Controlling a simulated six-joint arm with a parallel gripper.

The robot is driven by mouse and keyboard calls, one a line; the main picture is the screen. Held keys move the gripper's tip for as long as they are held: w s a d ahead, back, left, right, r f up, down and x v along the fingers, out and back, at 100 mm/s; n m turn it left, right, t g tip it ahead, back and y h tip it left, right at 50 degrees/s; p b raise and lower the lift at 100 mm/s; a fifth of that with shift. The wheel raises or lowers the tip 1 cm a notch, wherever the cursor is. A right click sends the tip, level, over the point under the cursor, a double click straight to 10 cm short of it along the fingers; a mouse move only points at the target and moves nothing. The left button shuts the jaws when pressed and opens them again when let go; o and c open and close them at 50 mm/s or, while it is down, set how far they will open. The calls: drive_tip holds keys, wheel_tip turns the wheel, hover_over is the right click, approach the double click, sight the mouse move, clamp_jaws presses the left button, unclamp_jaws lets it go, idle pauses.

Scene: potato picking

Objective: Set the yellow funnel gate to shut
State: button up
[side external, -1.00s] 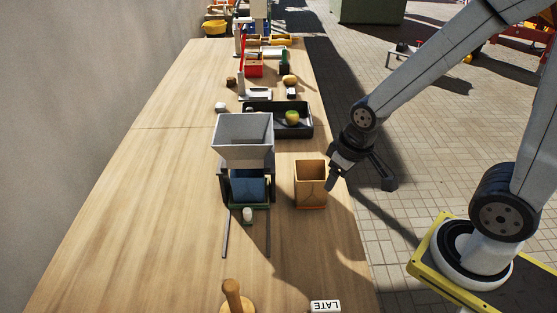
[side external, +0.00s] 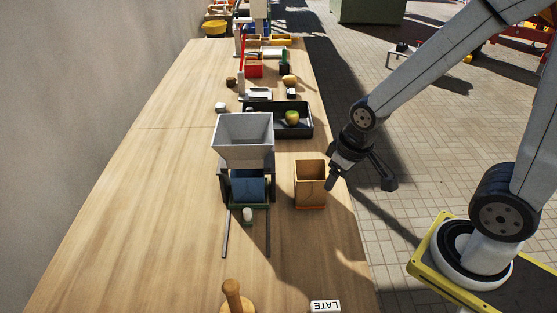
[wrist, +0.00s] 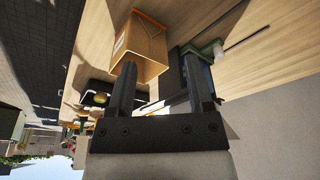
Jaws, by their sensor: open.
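A pale grey funnel (side external: 243,137) stands on a dark frame on the wooden table, left of my gripper in the side view. A blue container (side external: 248,186) sits beneath it, with a green base and a small white knob (side external: 247,214) at the front. I cannot make out a yellow gate on the funnel, or whether one is open or shut. My gripper (side external: 334,180) hangs beside the table's right edge, just right of a brown box and apart from the funnel. In the wrist view its two fingers (wrist: 160,68) are spread with nothing held between them.
The open brown box (side external: 310,184) stands between my gripper and the funnel. A black tray (side external: 302,131) with a greenish round item lies behind. Two rails run forward from the funnel frame. A wooden peg (side external: 232,295) and a LATE block (side external: 326,306) are at the front. The table's left side is clear.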

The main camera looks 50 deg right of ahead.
drive_tip(key=shift+r, duration=0.15)
drive_tip(key=w+r+v, duration=0.1)
drive_tip(key=w+v, duration=0.1)
drive_tip(key=v, duration=0.8)
drive_tip(key=w+d+r+n+y, duration=0.1)
drive_tip(key=w+d+r+n, duration=0.15)
drive_tip(key=w, duration=1.45)
drive_tip(key=n+t+y, duration=0.1)
drive_tip(key=n, duration=0.3)
approach(250, 108)
drive_tip(key=x, duration=0.2)
drive_tip(key=shift+a+f+m, duration=0.1)
drive_tip(key=shift+f+m, duration=0.15)
drive_tip(key=shift+f, duration=0.1)
drive_tip(key=shift+x, duration=3.85)
